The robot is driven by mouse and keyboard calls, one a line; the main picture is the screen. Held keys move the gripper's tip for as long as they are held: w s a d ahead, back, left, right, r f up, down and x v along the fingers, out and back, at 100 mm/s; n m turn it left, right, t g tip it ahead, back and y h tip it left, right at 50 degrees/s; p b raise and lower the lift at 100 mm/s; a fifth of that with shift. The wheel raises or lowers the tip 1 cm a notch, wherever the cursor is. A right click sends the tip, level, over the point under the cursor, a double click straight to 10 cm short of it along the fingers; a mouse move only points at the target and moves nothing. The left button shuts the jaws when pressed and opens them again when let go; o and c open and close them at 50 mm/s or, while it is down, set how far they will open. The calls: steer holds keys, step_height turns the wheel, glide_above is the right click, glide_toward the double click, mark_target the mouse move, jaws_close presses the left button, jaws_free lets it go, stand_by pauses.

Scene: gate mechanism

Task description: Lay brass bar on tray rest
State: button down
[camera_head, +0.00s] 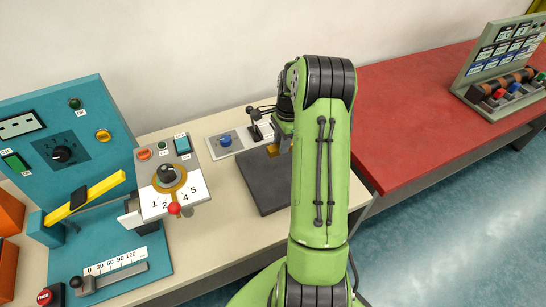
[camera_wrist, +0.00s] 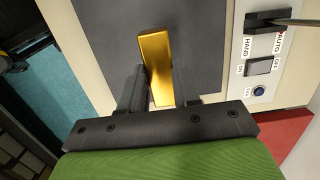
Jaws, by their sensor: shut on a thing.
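The brass bar (camera_wrist: 155,55) is a gold-coloured block between the two fingers of my gripper (camera_wrist: 160,85) in the wrist view. My gripper is shut on it, and its far end sticks out past the fingertips. A dark grey flat pad (camera_wrist: 205,40) lies behind the bar in the wrist view. In the head view, a small part of the bar (camera_head: 272,150) shows above the dark pad (camera_head: 265,183), beside my green arm. My arm hides the rest of the gripper there. I cannot tell whether the bar touches the pad. No separate tray rest can be made out.
A panel with a HAND/AUTO switch (camera_wrist: 266,22) is right of the pad in the wrist view. Left in the head view are a numbered dial unit (camera_head: 170,180) and a teal panel with a yellow lever (camera_head: 85,200). A red table (camera_head: 420,110) is at right.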

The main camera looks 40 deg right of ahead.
step_height(320, 180, down, 9)
steer(key=shift+s+r+b, duration=0.15)
steer(key=shift+r+b, duration=0.05)
steer(key=shift+b, duration=0.35)
steer(key=c, duration=0.8)
jaws_free()
steer(key=r, duration=0.4)
steer(key=r+p, duration=0.1)
steer(key=r, duration=0.3)
steer(key=d+r, duration=0.1)
steer(key=r, duration=0.3)
steer(key=shift+s+d+p, duration=0.1)
steer(key=shift+s+p, duration=0.1)
steer(key=shift+p, duration=0.2)
steer(key=s+a+r+n+t+h, duration=0.1)
steer(key=s+a+r+n, duration=0.1)
steer(key=a+r+n, duration=0.45)
steer(key=s+a+r+n+t+h, duration=0.1)
steer(key=s+a+r+n, duration=0.15)
steer(key=a+r, duration=0.65)
steer(key=s+a+r+n+t, duration=0.1)
steer(key=s+a+n+t, duration=0.2)
steer(key=s+a+n, duration=0.9)
steer(key=s, duration=0.3)
steer(key=shift+a+r+y, duration=0.2)
steer(key=shift+r+y, duration=0.1)
steer(key=shift+r, duration=0.1)
steer(key=shift+s, duration=0.15)
